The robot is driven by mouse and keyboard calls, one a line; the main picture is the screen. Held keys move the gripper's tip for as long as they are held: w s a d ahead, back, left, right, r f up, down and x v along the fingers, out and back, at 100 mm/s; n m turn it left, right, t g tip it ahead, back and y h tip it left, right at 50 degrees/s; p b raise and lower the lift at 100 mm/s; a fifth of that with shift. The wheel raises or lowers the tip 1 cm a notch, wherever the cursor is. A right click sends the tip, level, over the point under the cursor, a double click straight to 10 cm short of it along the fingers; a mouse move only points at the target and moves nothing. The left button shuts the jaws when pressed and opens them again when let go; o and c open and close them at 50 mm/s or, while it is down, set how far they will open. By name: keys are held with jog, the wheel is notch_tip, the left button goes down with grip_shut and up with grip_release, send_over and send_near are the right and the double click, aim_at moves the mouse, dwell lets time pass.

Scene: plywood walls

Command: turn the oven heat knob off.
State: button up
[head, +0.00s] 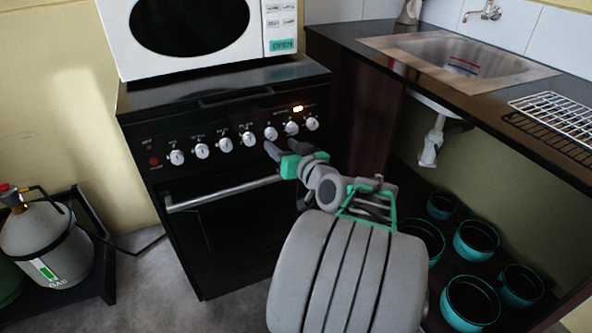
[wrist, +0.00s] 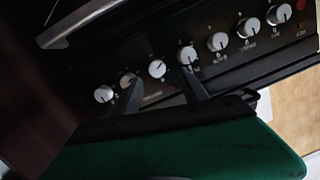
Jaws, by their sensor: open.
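The oven (head: 225,220) is a black cooker with a row of several white round knobs (head: 225,146) along its front panel. The labels are too small to read, so I cannot tell which is the heat knob. An orange light (head: 297,108) glows above the right end of the row. My gripper (head: 286,147) is open and empty in front of the right half of the row. In the wrist view, the knobs cross the picture diagonally, and one knob (wrist: 157,68) shows between the two dark fingers (wrist: 160,80). I cannot tell whether the fingers touch anything.
The oven handle (head: 222,194) runs below the knobs. A white microwave (head: 190,35) stands on top. A dark counter (head: 370,40) with a sink (head: 460,55) and wire rack (head: 560,115) is at right, above several teal pots (head: 475,240). A gas bottle (head: 45,235) stands at left.

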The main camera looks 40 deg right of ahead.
jog(key=m+t+h+b, duration=0.1)
jog(key=m+h, duration=0.1)
send_near(295, 130)
jog(key=w, duration=0.1)
jog(key=b+x, duration=0.1)
jog(key=x, duration=0.6)
jog(key=shift+w+d, duration=0.15)
jog(key=shift+w, duration=0.25)
jog(key=shift+c, duration=0.5)
grip_shut()
jog(key=shift+d, duration=0.1)
